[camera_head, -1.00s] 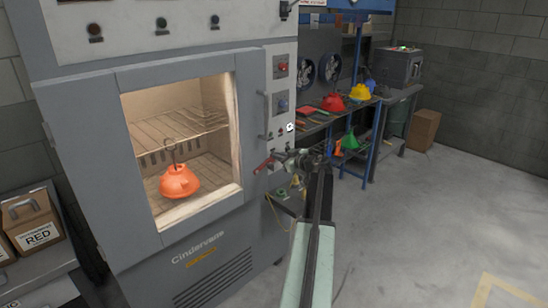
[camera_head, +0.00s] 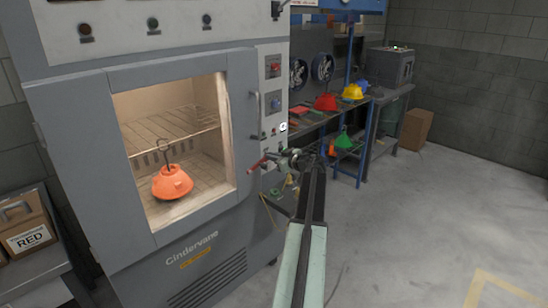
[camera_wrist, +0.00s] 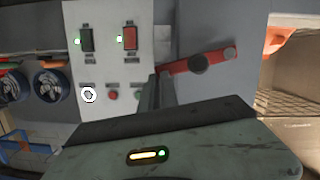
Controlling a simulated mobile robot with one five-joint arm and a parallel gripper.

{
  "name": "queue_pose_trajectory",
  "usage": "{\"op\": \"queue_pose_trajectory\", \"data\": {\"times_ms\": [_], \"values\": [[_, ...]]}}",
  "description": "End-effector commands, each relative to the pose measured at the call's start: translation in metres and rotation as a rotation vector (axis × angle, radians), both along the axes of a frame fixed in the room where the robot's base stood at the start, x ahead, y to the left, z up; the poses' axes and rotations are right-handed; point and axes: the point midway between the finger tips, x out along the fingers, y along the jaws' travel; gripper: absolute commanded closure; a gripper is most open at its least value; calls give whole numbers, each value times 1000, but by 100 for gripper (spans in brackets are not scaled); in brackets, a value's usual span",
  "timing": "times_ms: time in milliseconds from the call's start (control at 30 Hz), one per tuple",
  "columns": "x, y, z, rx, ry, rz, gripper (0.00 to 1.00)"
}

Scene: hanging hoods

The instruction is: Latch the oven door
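The grey oven door (camera_head: 90,163) looks closed against the oven front, with no gap that I can make out. Through its window an orange hood (camera_head: 172,182) hangs from a hook inside. A red latch handle (camera_head: 257,164) sits at the door's right edge, slanted. In the wrist view the red latch (camera_wrist: 190,62) lies slanted with a dark round pivot, between the control panel and the window. My gripper (camera_head: 286,158) is just right of the latch in the head view. In the wrist view its narrow fingers (camera_wrist: 157,92) point toward the latch's red end; contact and opening are unclear.
A control panel (camera_head: 272,100) with switches is right of the door, beside a vertical handle (camera_head: 254,115). A bench with red (camera_head: 326,102) and yellow (camera_head: 352,91) hoods stands behind. The floor at right is clear.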

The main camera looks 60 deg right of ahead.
Motion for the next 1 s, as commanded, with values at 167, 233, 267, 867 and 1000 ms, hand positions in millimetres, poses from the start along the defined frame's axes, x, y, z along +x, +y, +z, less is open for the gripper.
{"op": "queue_pose_trajectory", "data": {"times_ms": [167,233,267,867,1000], "values": [[6,8,27,0,-7,5,100],[7,13,44,-1,-9,8,100],[7,16,52,0,-9,9,100],[-92,42,66,-1,-7,2,100],[-92,42,65,-1,-6,3,100]]}}
